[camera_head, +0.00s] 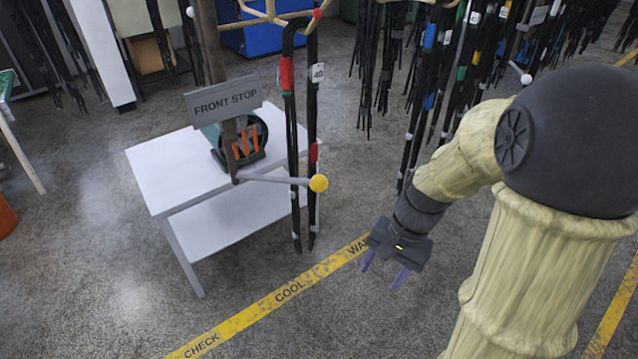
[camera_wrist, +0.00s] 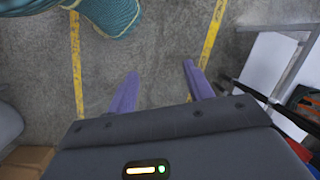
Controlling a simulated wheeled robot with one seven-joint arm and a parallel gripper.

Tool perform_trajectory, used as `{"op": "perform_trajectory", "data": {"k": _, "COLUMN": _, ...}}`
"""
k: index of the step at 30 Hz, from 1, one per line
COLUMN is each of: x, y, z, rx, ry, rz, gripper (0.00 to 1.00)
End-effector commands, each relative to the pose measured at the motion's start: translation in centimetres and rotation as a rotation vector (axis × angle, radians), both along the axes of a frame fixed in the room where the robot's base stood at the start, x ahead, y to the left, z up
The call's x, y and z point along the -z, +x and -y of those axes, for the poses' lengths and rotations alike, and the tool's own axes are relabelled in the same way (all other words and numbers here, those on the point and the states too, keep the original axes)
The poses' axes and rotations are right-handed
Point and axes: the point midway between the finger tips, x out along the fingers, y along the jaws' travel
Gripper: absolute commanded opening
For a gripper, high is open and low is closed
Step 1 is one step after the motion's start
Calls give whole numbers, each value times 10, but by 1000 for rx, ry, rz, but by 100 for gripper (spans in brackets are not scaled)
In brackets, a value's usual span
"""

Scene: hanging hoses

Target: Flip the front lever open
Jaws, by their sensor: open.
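The front lever (camera_head: 275,179) is a thin grey rod with a yellow ball knob (camera_head: 319,183) at its right end. It sticks out to the right, nearly level, from a brown post below the grey FRONT STOP sign (camera_head: 224,101). My gripper (camera_head: 386,270) is open and empty, its purple fingers pointing down over the floor, to the right of and lower in the picture than the knob, and apart from it. The wrist view shows both fingers (camera_wrist: 158,92) spread above bare floor. I cannot make out the yellow knob there.
Black hoses (camera_head: 292,140) hang close beside the knob. A white table (camera_head: 165,165) stands behind the lever; it also shows at the wrist view's right (camera_wrist: 270,65). More hoses (camera_head: 440,80) hang at the back right. Floor around the yellow line (camera_head: 285,293) is clear.

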Motion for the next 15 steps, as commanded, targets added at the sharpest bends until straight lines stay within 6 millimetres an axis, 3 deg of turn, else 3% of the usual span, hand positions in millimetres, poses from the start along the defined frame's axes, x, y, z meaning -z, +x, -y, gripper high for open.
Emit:
{"op": "perform_trajectory", "data": {"k": 4, "x": -10, "y": 25, "z": -9, "rx": 284, "ry": 264, "rz": -219, "gripper": 52}}
{"op": "perform_trajectory", "data": {"k": 8, "x": -37, "y": 55, "z": -11, "rx": 470, "ry": 539, "rz": -391, "gripper": 52}}
{"op": "perform_trajectory", "data": {"k": 11, "x": -67, "y": 81, "z": 1, "rx": 566, "ry": 772, "rz": -502, "gripper": 52}}
{"op": "perform_trajectory", "data": {"k": 15, "x": -108, "y": 106, "z": 31, "rx": 618, "ry": 1051, "rz": -603, "gripper": 52}}
